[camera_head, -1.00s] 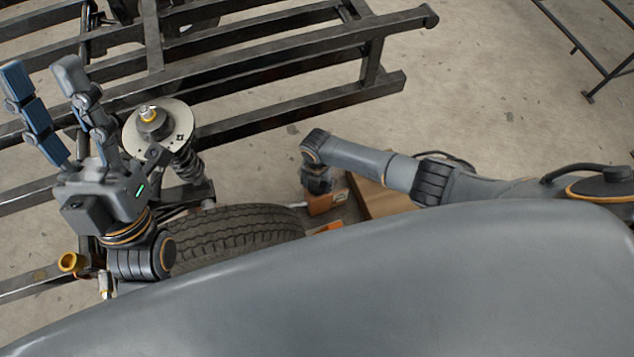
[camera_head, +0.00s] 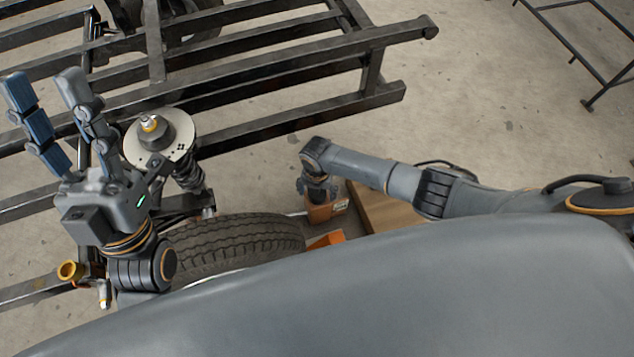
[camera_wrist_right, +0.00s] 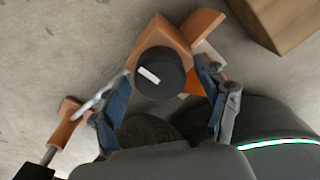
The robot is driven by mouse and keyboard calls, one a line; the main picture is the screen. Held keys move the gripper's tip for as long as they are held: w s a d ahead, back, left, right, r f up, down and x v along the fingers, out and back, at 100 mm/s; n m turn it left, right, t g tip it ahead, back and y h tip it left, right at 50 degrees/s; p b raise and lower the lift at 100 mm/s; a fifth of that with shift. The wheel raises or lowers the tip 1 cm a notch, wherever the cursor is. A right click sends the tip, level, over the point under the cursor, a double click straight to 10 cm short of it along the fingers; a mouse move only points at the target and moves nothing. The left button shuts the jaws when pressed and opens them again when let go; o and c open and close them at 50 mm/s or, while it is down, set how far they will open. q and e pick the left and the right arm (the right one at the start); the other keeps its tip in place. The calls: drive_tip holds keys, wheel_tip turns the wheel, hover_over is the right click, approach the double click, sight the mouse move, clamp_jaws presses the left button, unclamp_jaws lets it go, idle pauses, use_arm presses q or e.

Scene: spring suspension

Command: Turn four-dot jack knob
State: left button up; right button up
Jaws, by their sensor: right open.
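The jack is orange with a round black knob (camera_wrist_right: 157,72) on top; a white bar-shaped mark shows on the knob, and I cannot make out four dots. In the head view the orange jack body (camera_head: 326,211) is partly hidden under my right arm. My right gripper (camera_wrist_right: 165,84) is open in the right wrist view, one finger on each side of the knob's near part; I cannot tell whether they touch it. My left gripper (camera_head: 42,84) is open and empty, fingers pointing up the picture, left of the spring strut (camera_head: 160,135).
A tyre (camera_head: 235,240) lies left of the jack. A dark metal frame (camera_head: 270,75) spans the top left. A cardboard box (camera_head: 380,208) stands right of the jack; the box (camera_wrist_right: 275,20) also shows in the right wrist view.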

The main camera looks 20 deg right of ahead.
wheel_tip(320, 180, up, 11)
drive_tip(key=shift+r, duration=0.15)
idle(0.8)
